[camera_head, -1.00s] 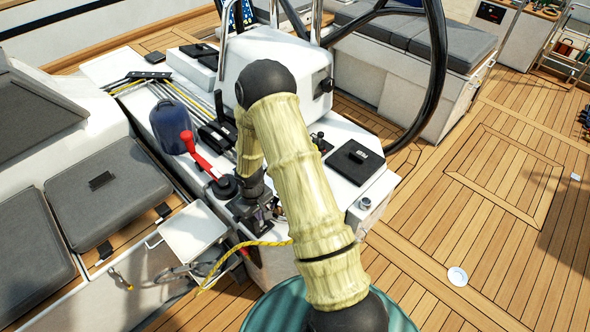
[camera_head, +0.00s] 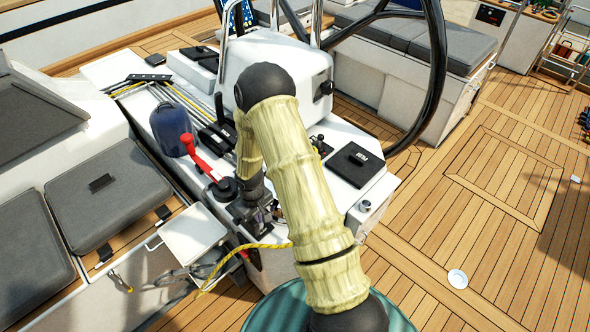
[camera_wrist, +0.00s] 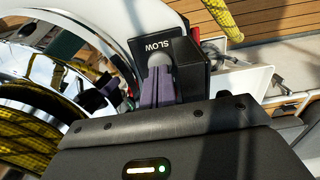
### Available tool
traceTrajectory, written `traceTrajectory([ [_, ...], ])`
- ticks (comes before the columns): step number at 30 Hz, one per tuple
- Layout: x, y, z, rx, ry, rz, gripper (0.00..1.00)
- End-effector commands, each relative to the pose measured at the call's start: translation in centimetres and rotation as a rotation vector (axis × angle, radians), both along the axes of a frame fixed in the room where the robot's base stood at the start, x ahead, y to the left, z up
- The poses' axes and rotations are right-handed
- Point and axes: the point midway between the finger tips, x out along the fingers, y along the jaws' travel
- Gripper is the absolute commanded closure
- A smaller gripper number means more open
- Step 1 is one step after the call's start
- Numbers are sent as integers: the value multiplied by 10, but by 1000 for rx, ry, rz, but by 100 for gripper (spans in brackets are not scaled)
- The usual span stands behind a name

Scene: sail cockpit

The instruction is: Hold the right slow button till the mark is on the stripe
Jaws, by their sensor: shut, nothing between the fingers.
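In the wrist view a black box labelled SLOW (camera_wrist: 151,47) carries a round grey button (camera_wrist: 160,64). My gripper (camera_wrist: 159,70) is shut and empty, its purple fingers end on at the button. The fingertips appear to meet it, but I cannot tell how far it is pressed. Yellow rope with dark flecks (camera_wrist: 27,125) is wound on a shiny winch at the left. I cannot make out the mark or the stripe. In the head view my gripper (camera_head: 252,212) is low at the console's front end, and my arm hides much around it.
A red lever (camera_head: 202,160) and a dark blue winch cover (camera_head: 170,128) stand left of my gripper on the white console. The black steering wheel (camera_head: 437,70) rises behind. A yellow rope (camera_head: 232,258) hangs in front. Open teak deck (camera_head: 500,240) lies at the right.

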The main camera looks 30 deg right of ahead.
Motion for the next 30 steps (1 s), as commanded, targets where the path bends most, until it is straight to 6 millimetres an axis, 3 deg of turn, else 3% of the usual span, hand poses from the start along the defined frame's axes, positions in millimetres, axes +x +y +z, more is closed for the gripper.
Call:
traceTrajectory([
  [1, 0, 0, 14, -1, -1, -1, 100],
  [3, 0, 0, 19, 0, -1, -2, 100],
  [14, 0, 0, 20, 0, 0, -1, 100],
  [27, 0, 0, 74, -1, 0, -1, 100],
  [30, 0, 0, 78, 0, 0, -1, 100],
])
